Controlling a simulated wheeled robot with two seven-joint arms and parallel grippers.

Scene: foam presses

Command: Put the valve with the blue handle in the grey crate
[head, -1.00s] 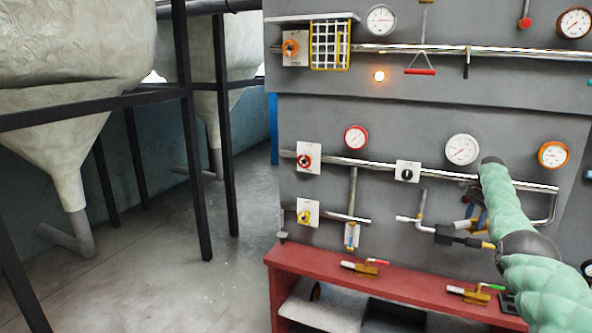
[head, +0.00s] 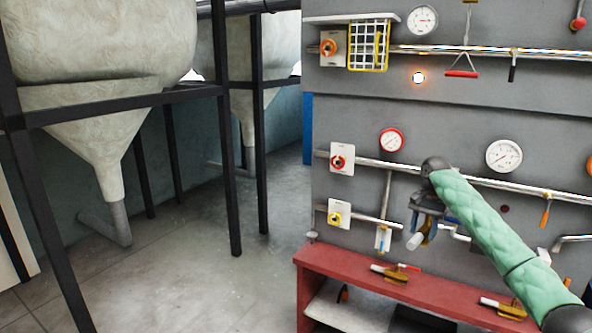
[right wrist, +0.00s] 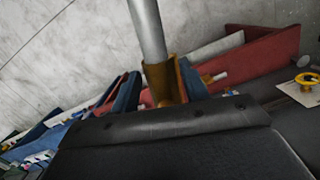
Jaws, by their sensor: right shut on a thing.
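My right gripper (head: 424,212) is in front of the grey panel, left of its middle. It is shut on a brass valve (head: 429,232) with a pale grey pipe stub (head: 414,241). In the right wrist view the brass body (right wrist: 160,82) sits between the blue fingers, with a grey pipe (right wrist: 148,30) rising from it. I cannot make out the valve's handle or its colour. My left gripper is not in view. I cannot surely pick out a grey crate.
Pipes, gauges and switches cover the panel. Open floor (head: 190,270) lies left, beside the black-framed hoppers (head: 105,60).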

